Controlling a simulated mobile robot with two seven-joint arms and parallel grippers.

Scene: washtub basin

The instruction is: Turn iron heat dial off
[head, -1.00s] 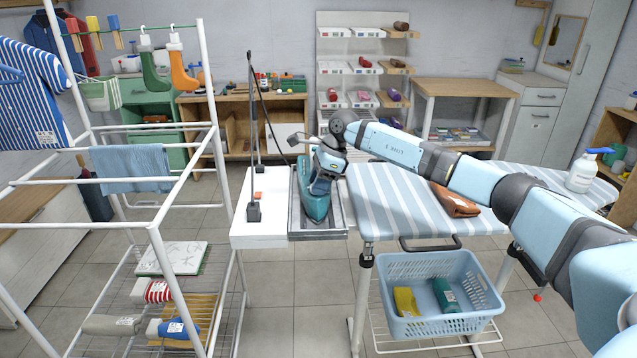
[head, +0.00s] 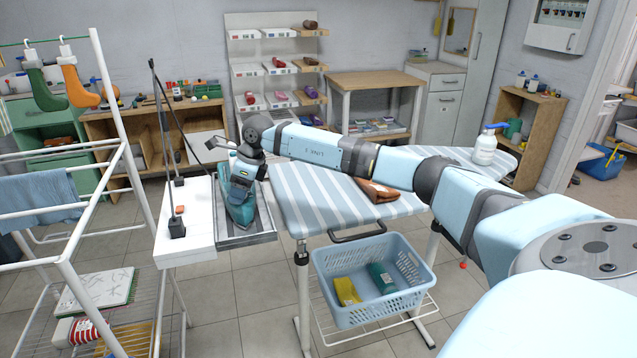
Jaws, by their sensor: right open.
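The teal iron (head: 238,200) stands on the grey metal rest (head: 248,232) at the left end of the striped ironing board (head: 330,203). My right arm reaches in from the right, and my right gripper (head: 247,163) is over the upper part of the iron, overlapping it in the picture. The fingers are small here and I cannot tell whether they touch the iron. The right gripper is open. The heat dial cannot be made out; the gripper covers part of the iron's top. My left gripper is not in view.
A white side shelf (head: 187,245) left of the iron carries a dark stand with a cord. A blue basket (head: 375,280) sits below. A white drying rack (head: 125,190) stands left.

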